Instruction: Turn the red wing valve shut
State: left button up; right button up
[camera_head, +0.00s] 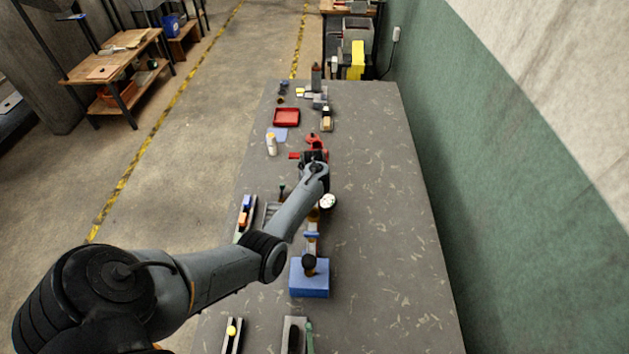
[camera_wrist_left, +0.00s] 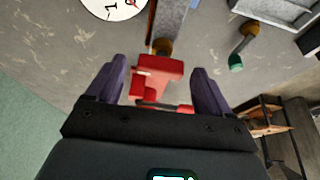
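The red wing valve (camera_wrist_left: 158,68) lies between the two purple fingertips of my left gripper (camera_wrist_left: 158,72) in the left wrist view. The fingers stand apart, with a visible gap on each side of the red part. A brass fitting (camera_wrist_left: 162,46) and a grey block lie just beyond it. In the head view my left arm reaches along the bench to the gripper (camera_head: 312,158), which partly hides the valve; red parts (camera_head: 316,141) show past it. Whether the fingers are level with the valve is hard to tell. My right gripper is not in view.
A white dial gauge (camera_wrist_left: 115,4) is near the valve. The grey bench (camera_head: 385,220) also holds a blue block (camera_head: 309,283), a red tray (camera_head: 287,117) and a white bottle (camera_head: 271,144). The bench's right side is clear up to the green wall (camera_head: 470,150).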

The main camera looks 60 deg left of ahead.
pick_arm(q)
jog(key=shift+r, duration=0.15)
jog(key=p+v, duration=0.2)
jog(key=v, duration=0.8)
jog(key=shift+r, duration=0.25)
jog(key=shift+s+d, duration=0.1)
jog(key=shift+d, duration=0.05)
jog(key=s+d+r+m+h+p, duration=0.1)
jog(key=s+d+r+m+p, duration=0.2)
jog(key=s+d, duration=0.5)
jog(key=s+d+r+m+h+p, duration=0.1)
jog(key=s+d+r+m+p, duration=0.2)
jog(key=d, duration=1.3)
jog(key=s+d+r+m+t+h+p, duration=0.1)
jog(key=s+d+r+m, duration=0.5)
jog(key=s+d, duration=0.6)
jog(key=m+h+p, duration=0.1)
jog(key=p, duration=0.1)
jog(key=shift+s+d+p, duration=0.25)
jog(key=shift+s+p, duration=0.1)
jog(key=shift+p, duration=0.05)
